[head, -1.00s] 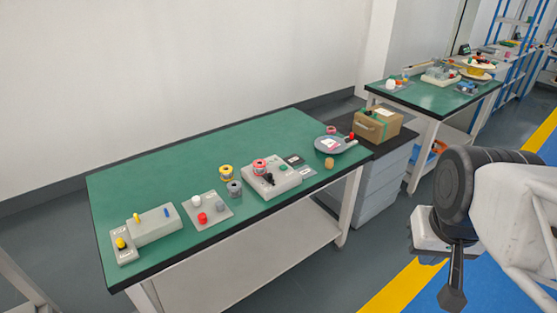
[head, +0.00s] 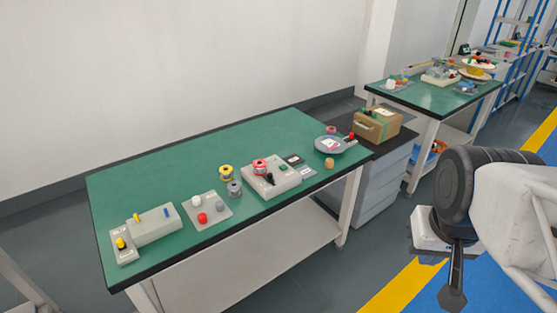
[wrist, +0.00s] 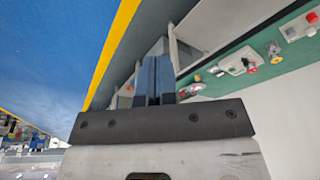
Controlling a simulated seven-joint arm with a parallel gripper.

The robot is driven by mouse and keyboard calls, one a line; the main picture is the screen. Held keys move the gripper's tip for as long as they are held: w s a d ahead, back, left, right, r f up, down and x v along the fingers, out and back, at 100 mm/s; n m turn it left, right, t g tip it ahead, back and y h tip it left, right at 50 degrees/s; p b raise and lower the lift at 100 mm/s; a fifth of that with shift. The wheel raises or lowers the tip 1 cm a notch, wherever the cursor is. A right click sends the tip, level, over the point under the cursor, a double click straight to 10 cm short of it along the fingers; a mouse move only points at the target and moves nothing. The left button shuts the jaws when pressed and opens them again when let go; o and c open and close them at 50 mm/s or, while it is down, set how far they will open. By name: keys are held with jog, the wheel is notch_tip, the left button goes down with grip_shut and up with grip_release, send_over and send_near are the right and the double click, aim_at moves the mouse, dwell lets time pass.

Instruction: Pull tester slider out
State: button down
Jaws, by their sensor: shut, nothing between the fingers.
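A grey tester-like box (head: 155,224) with a yellow and a blue peg on top sits at the left end of the green table (head: 130,190). A second grey device (head: 285,178) with a black knob, a green button and a red-topped spool sits right of centre. I cannot tell which part is the tester slider. My gripper (head: 452,298) is at the lower right, over the floor, apart from the table. In the wrist view its dark fingers (wrist: 153,78) are together and empty. The devices show small and tilted at the wrist view's upper right.
A small grey box with a yellow button (head: 122,246), a plate with red and white knobs (head: 209,209), spools (head: 227,173) and a round grey plate (head: 336,145) share the table. A cardboard box (head: 378,124) stands on a drawer cabinet. The table's back is clear.

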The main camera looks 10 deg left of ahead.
jog(key=c, duration=1.8)
grip_release()
jog(key=shift+o, duration=1.2)
jog(key=o, duration=0.5)
jog(key=shift+w+a+r, duration=0.1)
jog(key=shift+w+r, duration=0.05)
jog(key=shift+w, duration=0.25)
jog(key=shift+o, duration=0.6)
jog(key=w+a+n, duration=0.1)
jog(key=w+a, duration=0.2)
jog(key=w, duration=0.5)
jog(key=w+a+r+n, duration=0.1)
jog(key=w+a+n, duration=0.1)
jog(key=w, duration=0.7)
jog(key=shift+w+a+r+g, duration=0.15)
jog(key=shift+a+r+g, duration=0.15)
jog(key=shift+a+g, duration=0.15)
jog(key=n+g, duration=0.2)
jog(key=n, duration=0.6)
send_over(269, 174)
jog(key=f, duration=2.3)
jog(key=shift+d+f, duration=0.1)
jog(key=shift+d, duration=0.3)
jog(key=shift+a+f, duration=0.3)
jog(key=shift+f, duration=0.05)
